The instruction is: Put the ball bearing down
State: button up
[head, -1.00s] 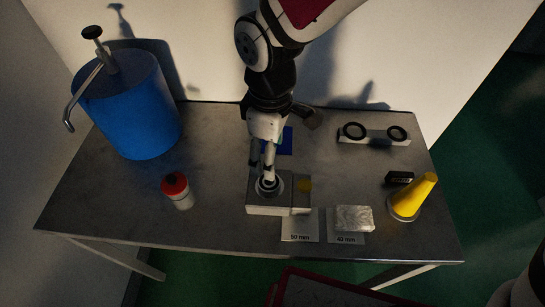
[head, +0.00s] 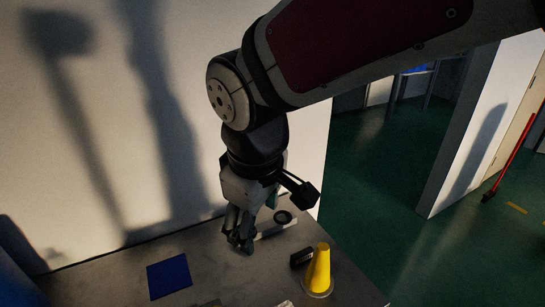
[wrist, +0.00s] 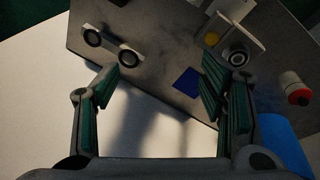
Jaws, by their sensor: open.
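The ball bearing (wrist: 237,58), a round metal ring with a dark centre, sits on the grey block (wrist: 228,47) in the upper right of the wrist view. Whether it is fully seated there is too small to tell. My gripper (wrist: 158,84) is open and empty, its green-padded fingers spread wide, well apart from the bearing. In the head view my gripper (head: 240,248) hangs over the back of the bench, near the white holder (head: 276,230) with black rings. The bearing is out of the head view.
A blue square (head: 169,276) lies flat on the bench. A yellow cone (head: 320,270) and a small black box (head: 301,257) stand at the right. The wrist view shows a red-capped bottle (wrist: 297,90) and the blue drum (wrist: 282,145). Bare bench lies between holder and blue square.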

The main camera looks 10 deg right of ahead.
jog(key=s+d+r+m+t, duration=0.1)
jog(key=s+d+r+m, duration=0.2)
jog(key=d, duration=0.3)
jog(key=s+d+r+m+t, duration=0.1)
jog(key=s+d+r+m, duration=0.1)
jog(key=s+d+m, duration=0.3)
jog(key=shift+s+d+r+m+t, duration=0.15)
jog(key=shift+d+r+m+t, duration=0.2)
jog(key=shift+d, duration=0.3)
